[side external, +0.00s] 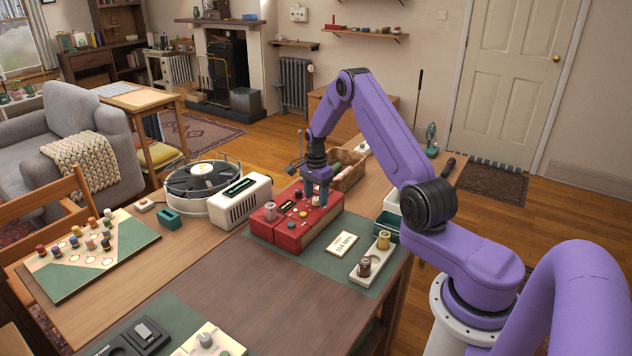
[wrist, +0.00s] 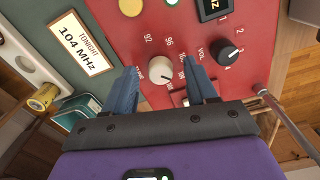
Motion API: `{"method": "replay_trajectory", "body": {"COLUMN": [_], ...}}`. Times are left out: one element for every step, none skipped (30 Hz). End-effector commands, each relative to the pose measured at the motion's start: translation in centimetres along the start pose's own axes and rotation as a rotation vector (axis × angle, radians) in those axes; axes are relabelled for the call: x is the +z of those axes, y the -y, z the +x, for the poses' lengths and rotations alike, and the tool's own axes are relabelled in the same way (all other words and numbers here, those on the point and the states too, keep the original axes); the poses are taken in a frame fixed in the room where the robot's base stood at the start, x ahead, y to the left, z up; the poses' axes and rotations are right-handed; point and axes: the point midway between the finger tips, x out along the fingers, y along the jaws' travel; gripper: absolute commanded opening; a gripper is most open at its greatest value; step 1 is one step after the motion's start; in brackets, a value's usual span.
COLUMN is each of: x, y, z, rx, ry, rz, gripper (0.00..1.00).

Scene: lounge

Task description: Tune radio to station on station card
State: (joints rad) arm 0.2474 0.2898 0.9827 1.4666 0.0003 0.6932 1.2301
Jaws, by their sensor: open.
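The red radio (side external: 290,238) stands on a green mat on the table. In the wrist view its red panel (wrist: 275,25) carries a white tuning knob (wrist: 162,70) beside a scale with marks such as 92 and 96. A black volume knob (wrist: 229,52) and a small dark display (wrist: 213,8) are further right. The station card (side external: 343,244) lies in front of the radio; in the wrist view the card (wrist: 82,44) reads "TONIGHT 104 MHz". My gripper (side external: 317,203) points down at the radio. Its open fingers (wrist: 160,72) stand either side of the tuning knob. The knob's exact setting is unclear.
A white toaster-like box (side external: 240,202) and a round turntable-like unit (side external: 203,182) stand left of the radio. A tray with small knobs (side external: 370,262) lies right of the card. A wicker basket (side external: 350,168) is behind.

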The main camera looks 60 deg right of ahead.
Motion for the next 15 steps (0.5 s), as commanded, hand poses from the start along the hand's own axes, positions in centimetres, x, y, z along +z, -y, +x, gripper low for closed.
{"method": "replay_trajectory", "body": {"x": [0.0,0.0,0.0,0.0,0.0,0.0,0.0,0.0,0.0,0.0,0.0,0.0,0.0,0.0,0.0], "y": [0.0,0.0,0.1,0.1,0.1,0.1,0.1,0.1,0.1,0.1,0.1,0.1,0.1,0.1,0.1], "z": [-0.5,-0.8,-1.3,-1.8,-2.3,-3.1,-3.7,-4.4,-5.2,-5.9,-6.5,-7.4,-8.0,-8.7,-9.5], "rx": [-0.001,-0.001,-0.003,-0.004,-0.004,-0.005,-0.005,-0.005,-0.005,-0.005,-0.005,-0.005,-0.005,-0.005,-0.004], "ry": [-0.001,-0.001,-0.001,-0.002,-0.001,-0.002,-0.002,-0.002,-0.002,-0.002,-0.002,-0.002,-0.002,-0.002,-0.001], "rz": [0.000,0.000,0.000,0.000,0.000,0.000,0.000,0.000,0.000,0.000,0.000,0.000,0.000,0.000,0.000], "gripper": [0.57,0.57,0.57,0.57,0.57,0.57,0.57,0.57,0.57,0.57,0.57,0.57,0.57,0.57,0.57]}}
